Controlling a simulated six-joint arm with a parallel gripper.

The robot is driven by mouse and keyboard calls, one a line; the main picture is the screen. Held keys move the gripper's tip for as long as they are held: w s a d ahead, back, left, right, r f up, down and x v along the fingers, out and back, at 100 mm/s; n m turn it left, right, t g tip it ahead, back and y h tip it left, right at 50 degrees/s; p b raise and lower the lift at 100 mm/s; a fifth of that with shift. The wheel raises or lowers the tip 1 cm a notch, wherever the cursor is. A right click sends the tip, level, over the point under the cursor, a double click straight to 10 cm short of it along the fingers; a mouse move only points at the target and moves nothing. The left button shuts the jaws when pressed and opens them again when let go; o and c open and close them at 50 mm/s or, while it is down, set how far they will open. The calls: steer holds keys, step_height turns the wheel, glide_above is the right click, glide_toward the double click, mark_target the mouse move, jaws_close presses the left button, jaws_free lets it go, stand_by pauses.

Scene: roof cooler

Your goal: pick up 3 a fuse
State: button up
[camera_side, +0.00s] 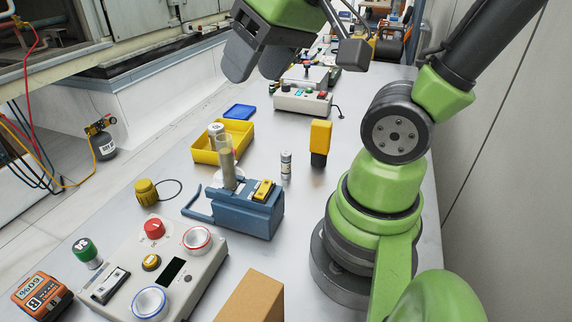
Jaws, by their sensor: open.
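A small silver cylinder with a printed label (286,164), which looks like a fuse, stands upright on the table right of the blue fixture; its label is too small to read. A white-topped cylinder (215,130) stands at the yellow tray (205,153). A green-topped cylinder (86,251) stands at the front left. I cannot tell which one is the 3 A fuse. My gripper (258,72) is open and empty, high above the table at the top of the view, apart from all of these.
A blue fixture (255,213) holds a tall clear tube (226,162). A yellow and black block (320,143) stands near the small cylinder. A control panel (199,262), an orange meter (41,295) and a cardboard box (252,298) fill the front. A grey box (301,101) sits behind.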

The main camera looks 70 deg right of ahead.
steer(key=w+d+f+g+h, duration=0.1)
steer(key=w+d+f+g, duration=0.1)
steer(key=w+d+f, duration=0.25)
steer(key=n+g, duration=0.2)
steer(key=g, duration=0.2)
glide_above(286, 153)
steer(key=f, duration=1.3)
steer(key=shift+w+f, duration=0.3)
steer(key=shift+f, duration=0.1)
steer(key=shift+n, duration=0.3)
step_height(286, 153, down, 4)
steer(key=shift+s+f, duration=0.1)
steer(key=shift+f, duration=0.05)
steer(key=shift+s+f, duration=0.2)
steer(key=shift+f, duration=2.65)
steer(key=c, duration=1)
steer(key=shift+r, duration=0.1)
